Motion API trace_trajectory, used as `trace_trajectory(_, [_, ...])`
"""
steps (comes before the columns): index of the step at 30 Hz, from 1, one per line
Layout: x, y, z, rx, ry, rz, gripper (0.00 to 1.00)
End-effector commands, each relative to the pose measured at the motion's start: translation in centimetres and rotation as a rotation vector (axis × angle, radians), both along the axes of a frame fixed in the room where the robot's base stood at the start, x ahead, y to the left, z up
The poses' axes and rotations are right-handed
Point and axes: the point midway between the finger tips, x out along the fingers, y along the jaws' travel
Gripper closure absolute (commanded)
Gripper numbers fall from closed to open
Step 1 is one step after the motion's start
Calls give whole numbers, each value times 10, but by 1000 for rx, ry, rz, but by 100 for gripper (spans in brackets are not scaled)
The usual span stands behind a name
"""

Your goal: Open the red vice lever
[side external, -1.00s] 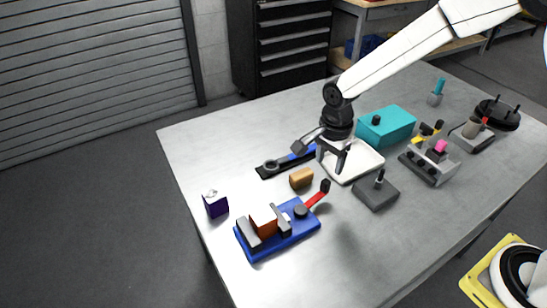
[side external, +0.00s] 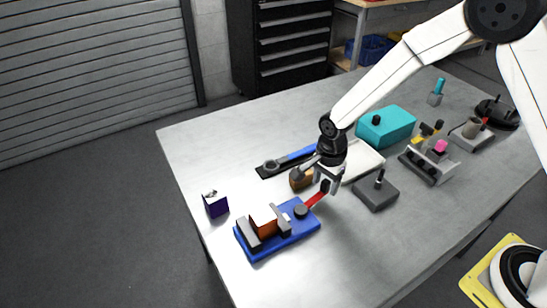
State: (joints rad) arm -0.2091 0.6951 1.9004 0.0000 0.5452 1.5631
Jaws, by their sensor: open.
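The blue vice (side external: 297,231) sits on the near left part of the table, with an orange-brown block (side external: 264,221) between its grey jaws. Its red lever (side external: 315,200) points up and to the right from a dark round pivot (side external: 300,212) and ends in a black knob (side external: 325,186). My gripper (side external: 328,188) is open, pointing down at the knob end of the lever. Its fingers overlap the knob in this view, and I cannot tell whether they touch it.
A dark grey block with a peg (side external: 376,194) stands to the right. A white tray (side external: 366,158) and teal box (side external: 388,125) are farther back. A purple box (side external: 215,204) stands left. The front table area is clear.

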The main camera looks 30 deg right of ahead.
Motion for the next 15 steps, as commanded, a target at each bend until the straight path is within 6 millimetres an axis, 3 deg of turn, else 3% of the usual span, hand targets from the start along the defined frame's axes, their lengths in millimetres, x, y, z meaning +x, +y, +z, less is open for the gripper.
trace_trajectory(12, [0, 0, -5, 0, -2, 0, 35])
trace_trajectory(15, [0, 0, -5, 0, -2, 0, 67])
